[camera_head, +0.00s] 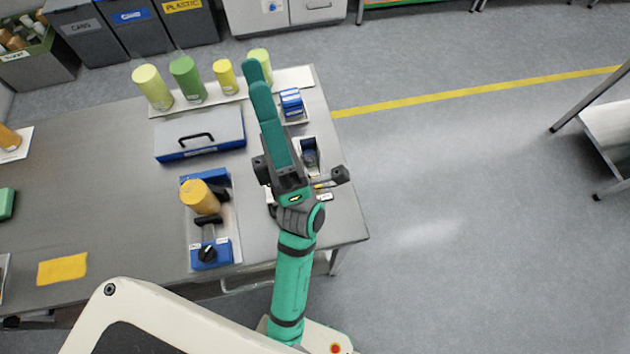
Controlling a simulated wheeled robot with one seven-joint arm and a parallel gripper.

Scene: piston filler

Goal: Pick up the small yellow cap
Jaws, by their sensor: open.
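My gripper (257,76) is raised over the right part of the grey table (110,130), its long green fingers pointing toward the back. The jaws are open, seen almost edge-on with one finger overlapping the other, and I see nothing held. A small yellow cylinder (225,77) stands in the back row, left of the fingertips. A larger orange-yellow cylinder (200,197) sits upright on a blue-and-grey device (222,252), left of my wrist. I cannot tell for sure which yellow piece is the cap. My arm and gripper hide part of the table's right side.
Green cylinders (187,80) stand beside the small yellow one on a pale strip. A blue-and-grey case (199,135) with a black handle lies before them. A blue item (291,102) is right of my fingers. A yellow cloth (62,269) lies front left.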

